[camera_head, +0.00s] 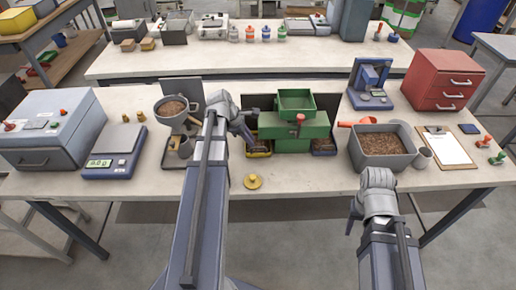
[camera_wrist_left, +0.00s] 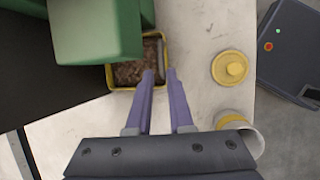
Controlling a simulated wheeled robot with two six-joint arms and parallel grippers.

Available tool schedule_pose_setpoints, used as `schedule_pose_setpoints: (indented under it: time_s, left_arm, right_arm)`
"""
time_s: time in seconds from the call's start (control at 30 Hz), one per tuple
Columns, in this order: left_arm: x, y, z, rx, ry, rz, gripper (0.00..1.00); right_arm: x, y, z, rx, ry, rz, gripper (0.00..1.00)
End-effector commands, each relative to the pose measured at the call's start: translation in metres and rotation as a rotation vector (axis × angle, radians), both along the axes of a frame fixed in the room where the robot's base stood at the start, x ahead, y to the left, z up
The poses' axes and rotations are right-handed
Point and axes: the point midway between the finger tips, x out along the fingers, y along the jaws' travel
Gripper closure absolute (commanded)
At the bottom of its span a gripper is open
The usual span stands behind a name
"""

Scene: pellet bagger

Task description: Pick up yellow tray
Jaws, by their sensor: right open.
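The yellow tray (camera_head: 259,154) sits at the left foot of the green machine on the bench, with brown pellets in it. In the left wrist view the yellow tray (camera_wrist_left: 124,90) lies partly under the green body, which hides its far part. My left gripper (camera_head: 247,138) reaches down over the tray. In its wrist view the left gripper (camera_wrist_left: 160,73) has its fingertips apart, near the tray's right wall; I cannot tell whether they touch it. My right gripper (camera_head: 354,216) is open and empty in front of the bench's front edge.
The green machine (camera_head: 302,136) stands beside the tray. A yellow knobbed disc (camera_head: 252,182) lies near the front edge.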

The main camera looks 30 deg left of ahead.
Motion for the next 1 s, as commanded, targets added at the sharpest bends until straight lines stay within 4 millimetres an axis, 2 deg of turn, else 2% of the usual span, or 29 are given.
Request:
schedule_pose_setpoints:
  time_s: [0.17,0.53,0.83,1.0]
  left_arm:
    - [0.002,-0.003,-0.005,0.0,0.0,-0.001,0.8]
    - [0.019,-0.018,-0.043,0.002,0.0,-0.002,0.8]
    - [0.02,-0.019,-0.043,0.001,0.0,-0.001,0.8]
    - [0.02,-0.019,-0.043,0.001,0.0,-0.001,0.99]
  right_arm:
    - [0.0,0.0,-0.005,0.0,0.0,0.0,0.5]
    - [0.0,0.0,-0.043,0.0,0.0,0.0,0.5]
    - [0.0,0.0,-0.043,0.0,0.0,0.0,0.5]
    - [0.0,0.0,-0.043,0.0,0.0,0.0,0.5]
